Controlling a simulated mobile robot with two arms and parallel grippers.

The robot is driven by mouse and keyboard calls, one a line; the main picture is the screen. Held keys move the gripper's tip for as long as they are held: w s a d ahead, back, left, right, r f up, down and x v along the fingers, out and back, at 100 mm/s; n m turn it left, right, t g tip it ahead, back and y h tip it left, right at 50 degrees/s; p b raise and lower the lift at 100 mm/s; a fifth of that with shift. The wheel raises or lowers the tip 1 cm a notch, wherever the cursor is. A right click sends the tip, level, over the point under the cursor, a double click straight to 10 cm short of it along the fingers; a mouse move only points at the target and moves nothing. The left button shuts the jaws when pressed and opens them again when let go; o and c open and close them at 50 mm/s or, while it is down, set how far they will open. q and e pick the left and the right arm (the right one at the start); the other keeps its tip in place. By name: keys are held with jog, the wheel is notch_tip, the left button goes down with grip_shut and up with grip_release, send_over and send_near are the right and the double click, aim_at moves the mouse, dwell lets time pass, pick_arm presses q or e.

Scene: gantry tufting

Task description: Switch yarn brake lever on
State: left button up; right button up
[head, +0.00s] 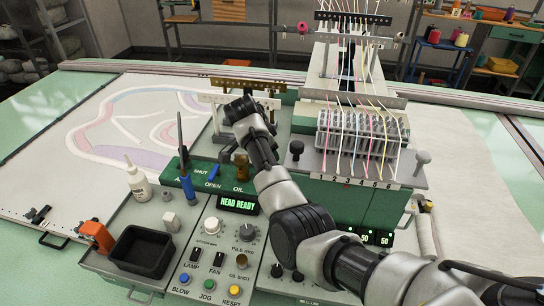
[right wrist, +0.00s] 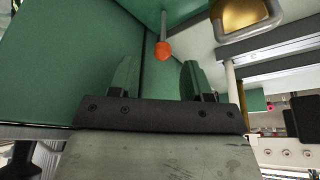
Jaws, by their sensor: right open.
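In the right wrist view, an orange ball knob (right wrist: 163,49) on a thin stem stands out beside a green machine face, just beyond my fingertips. It may be the yarn brake lever; no label on it can be read. My right gripper (right wrist: 156,75) is open, with its two green fingers apart and nothing between them. The knob appears ahead of the gap between them, apart from both. In the head view, my right arm reaches up from the lower right to the machine's left side; its fingers and the knob are hidden there. My left gripper is not in view.
A green SHUT/OPEN panel (head: 212,174) and a lit HEAD READY display (head: 238,203) are left of my arm. A button console (head: 212,262) and black tray (head: 144,250) are in front. The numbered yarn block (head: 362,140) stands right. A brass-coloured part (right wrist: 238,14) is near the knob.

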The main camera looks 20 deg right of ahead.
jog(key=p+x, duration=0.1)
jog(key=x, duration=0.3)
jog(key=shift+w+d+f, duration=0.1)
jog(key=shift+w, duration=0.1)
jog(key=shift+d+f, duration=0.15)
jog(key=shift+f, duration=0.3)
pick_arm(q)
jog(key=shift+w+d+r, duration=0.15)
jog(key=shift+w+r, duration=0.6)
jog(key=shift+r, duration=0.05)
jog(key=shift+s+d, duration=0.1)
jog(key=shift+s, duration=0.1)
pick_arm(e)
grip_shut()
